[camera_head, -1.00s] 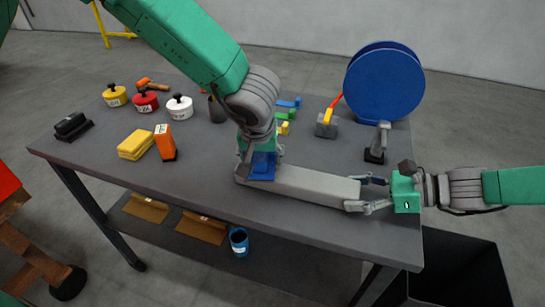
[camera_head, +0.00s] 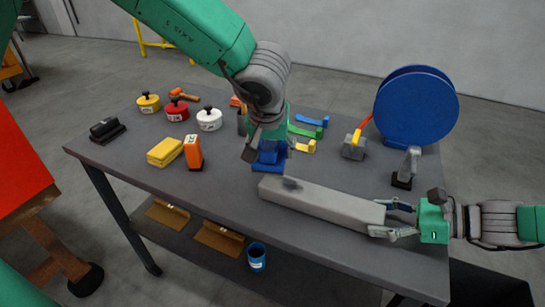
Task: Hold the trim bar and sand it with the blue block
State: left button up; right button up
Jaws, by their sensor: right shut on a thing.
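The trim bar (camera_head: 330,205) is a long light grey bar lying along the front of the grey table. My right gripper (camera_head: 393,219) is shut on its right end, one finger on each side. The blue block (camera_head: 268,161) is just beyond the bar's left end, at or close to the tabletop. My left gripper (camera_head: 270,148) is right above the blue block, pointing down. Its own wrist covers its fingertips, so I cannot tell whether they grip the block.
A blue disc (camera_head: 415,105) stands at the back right, near a grey block with an orange handle (camera_head: 354,145). A yellow block (camera_head: 165,152), an orange block (camera_head: 193,152) and lidded pots (camera_head: 209,120) stand left. Small coloured brackets (camera_head: 308,133) lie behind my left gripper.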

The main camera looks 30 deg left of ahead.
pick_arm(q)
jog(key=shift+r, duration=1)
jog(key=shift+f, duration=0.15)
